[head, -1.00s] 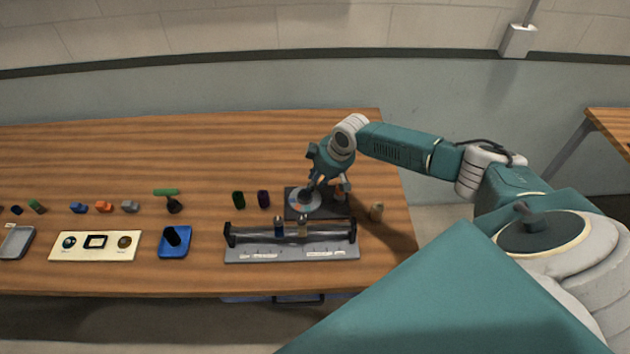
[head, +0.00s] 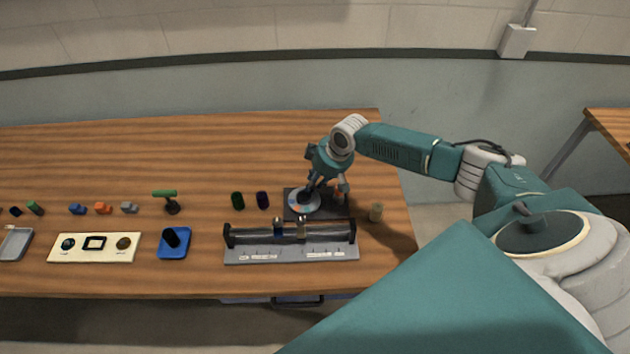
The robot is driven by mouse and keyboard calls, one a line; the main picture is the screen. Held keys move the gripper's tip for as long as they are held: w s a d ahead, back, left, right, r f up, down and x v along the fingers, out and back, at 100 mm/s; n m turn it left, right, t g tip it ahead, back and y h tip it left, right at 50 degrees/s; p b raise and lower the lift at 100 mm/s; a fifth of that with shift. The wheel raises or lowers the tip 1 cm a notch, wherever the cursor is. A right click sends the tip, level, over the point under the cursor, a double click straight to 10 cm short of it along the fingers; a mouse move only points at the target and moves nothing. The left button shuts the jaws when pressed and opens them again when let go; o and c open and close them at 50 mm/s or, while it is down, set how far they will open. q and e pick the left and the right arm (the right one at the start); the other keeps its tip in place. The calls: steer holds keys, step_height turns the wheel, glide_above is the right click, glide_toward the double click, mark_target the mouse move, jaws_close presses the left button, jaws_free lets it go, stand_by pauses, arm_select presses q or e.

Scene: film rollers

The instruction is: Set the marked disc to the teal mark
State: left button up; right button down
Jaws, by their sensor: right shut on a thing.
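The marked disc (head: 296,202) is a pale round dial with coloured marks, set on a dark square base (head: 335,212) near the right end of the table. An orange patch and blue-toned parts show on it; I cannot tell which mark the disc points at. My right gripper (head: 309,194) reaches down over the disc from above and is shut on its middle part, which the fingers largely hide. My left gripper is not in view.
A grey rail fixture (head: 290,254) with a dark bar stands just in front of the disc. The table's back is clear.

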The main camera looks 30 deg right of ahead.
steer(key=shift+s+a+f, duration=0.2)
steer(key=shift+a+f, duration=0.05)
steer(key=shift+a, duration=0.2)
steer(key=c, duration=1.7)
jaws_free()
steer(key=shift+o, duration=0.3)
steer(key=shift+w, duration=0.1)
steer(key=shift+d+r, duration=0.25)
steer(key=v, duration=1.1)
steer(key=shift+r, duration=0.4)
